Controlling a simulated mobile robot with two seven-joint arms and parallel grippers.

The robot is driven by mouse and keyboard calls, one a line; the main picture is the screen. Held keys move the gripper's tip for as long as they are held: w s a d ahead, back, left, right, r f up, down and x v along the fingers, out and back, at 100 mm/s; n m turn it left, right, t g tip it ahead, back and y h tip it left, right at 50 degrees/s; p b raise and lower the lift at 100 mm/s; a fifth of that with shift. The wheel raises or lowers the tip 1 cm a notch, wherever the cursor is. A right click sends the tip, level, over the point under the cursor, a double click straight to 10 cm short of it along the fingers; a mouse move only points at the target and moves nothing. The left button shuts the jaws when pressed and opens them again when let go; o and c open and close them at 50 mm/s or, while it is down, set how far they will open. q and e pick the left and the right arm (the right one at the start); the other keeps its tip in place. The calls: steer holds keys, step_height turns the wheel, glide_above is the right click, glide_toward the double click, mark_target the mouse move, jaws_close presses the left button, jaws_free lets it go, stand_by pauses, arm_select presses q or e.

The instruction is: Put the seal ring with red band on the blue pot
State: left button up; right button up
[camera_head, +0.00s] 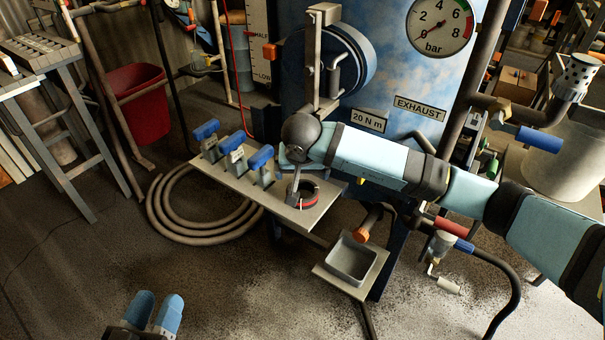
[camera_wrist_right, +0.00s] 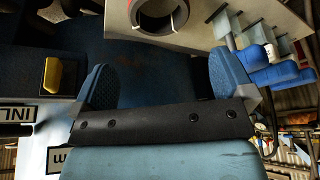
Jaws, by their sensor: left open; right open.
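The seal ring with red band (camera_head: 303,195) is a dark ring with a red stripe. It lies on the front shelf (camera_head: 225,178), close to the blue-handled clamps. In the right wrist view the ring (camera_wrist_right: 160,14) is cut by the top edge. The blue pot (camera_head: 385,88) stands behind, with a gauge and an EXHAUST label. In the wrist view my right gripper (camera_wrist_right: 160,84) is open and empty, apart from the ring. My left gripper (camera_head: 154,312) is open and empty above the floor.
Several blue-handled clamps (camera_head: 234,148) stand on the shelf left of the ring. A square grey tray (camera_head: 352,262) sits lower right. A round blue cover (camera_head: 352,60) with a bracket is on the pot. A coiled hose (camera_head: 170,215) and red bin (camera_head: 137,105) are left.

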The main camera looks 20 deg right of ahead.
steer(key=s+a+f+m+g+y, duration=0.35)
steer(key=s+a+y, duration=0.35)
steer(key=s+a, duration=0.45)
steer(key=s+a+r+m+g+y, duration=0.3)
steer(key=s+a+r+m+y, duration=0.65)
steer(key=s+y, duration=0.25)
steer(key=d+r+m+t+y, duration=0.1)
steer(key=d+r+m+t, duration=0.25)
steer(key=m+t, duration=0.7)
steer(key=d+r+m+t+y, duration=0.25)
steer(key=d+m+t, duration=0.2)
steer(key=m, duration=1.15)
steer(key=s+d+f+m+t+h, duration=0.1)
steer(key=d+f+m+h, duration=0.3)
steer(key=m, duration=0.9)
steer(key=s+d+f+m+t+h, duration=0.2)
steer(key=d+f+m+h, duration=0.2)
steer(key=m+h, duration=0.5)
steer(key=m, duration=0.4)
steer(key=shift+t, duration=0.35)
